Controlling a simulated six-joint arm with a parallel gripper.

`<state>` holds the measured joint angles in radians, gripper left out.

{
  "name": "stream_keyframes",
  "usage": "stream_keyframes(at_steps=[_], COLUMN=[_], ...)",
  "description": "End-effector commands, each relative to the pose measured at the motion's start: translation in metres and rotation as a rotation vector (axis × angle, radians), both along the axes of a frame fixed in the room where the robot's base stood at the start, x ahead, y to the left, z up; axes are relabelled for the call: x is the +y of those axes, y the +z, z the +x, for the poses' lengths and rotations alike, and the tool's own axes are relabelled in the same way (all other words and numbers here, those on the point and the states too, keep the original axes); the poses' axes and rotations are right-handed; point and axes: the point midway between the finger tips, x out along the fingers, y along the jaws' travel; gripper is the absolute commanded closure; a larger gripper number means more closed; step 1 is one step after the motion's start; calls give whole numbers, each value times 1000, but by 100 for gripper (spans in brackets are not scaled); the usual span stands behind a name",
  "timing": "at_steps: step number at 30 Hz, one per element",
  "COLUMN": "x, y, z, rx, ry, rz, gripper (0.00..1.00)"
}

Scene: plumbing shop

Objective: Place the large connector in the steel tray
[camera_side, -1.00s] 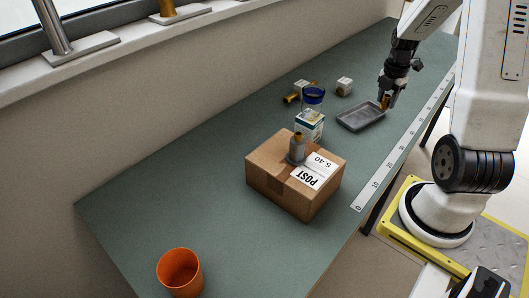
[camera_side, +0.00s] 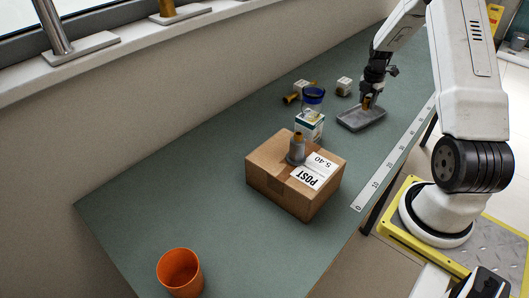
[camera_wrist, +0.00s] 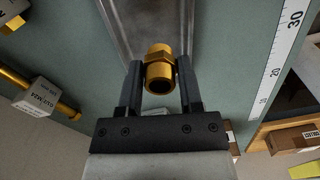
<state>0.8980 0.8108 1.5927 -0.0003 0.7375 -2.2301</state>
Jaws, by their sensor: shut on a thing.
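My gripper (camera_side: 368,101) is shut on a brass connector (camera_wrist: 159,70), with a hex middle and round ends. In the wrist view the connector sits between the two dark fingers (camera_wrist: 160,85). In the side view the gripper points down over the grey steel tray (camera_side: 350,122), and the connector (camera_side: 366,103) shows as a small brass spot at the fingertips. The tray (camera_wrist: 118,25) also shows behind the connector in the wrist view. I cannot tell whether the connector touches the tray floor.
An orange cup (camera_side: 180,271) stands nearest. A ruler strip (camera_side: 384,170) runs along the edge.

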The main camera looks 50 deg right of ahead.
Motion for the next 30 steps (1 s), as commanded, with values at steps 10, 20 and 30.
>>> stream_keyframes(at_steps=[10, 20, 30], x=[-4, -7, -7], y=[-7, -32, -43], z=[4, 7, 8], rx=[0, 1, -1], ry=[0, 0, 0], rz=[0, 1, -2], gripper=[100, 100, 100])
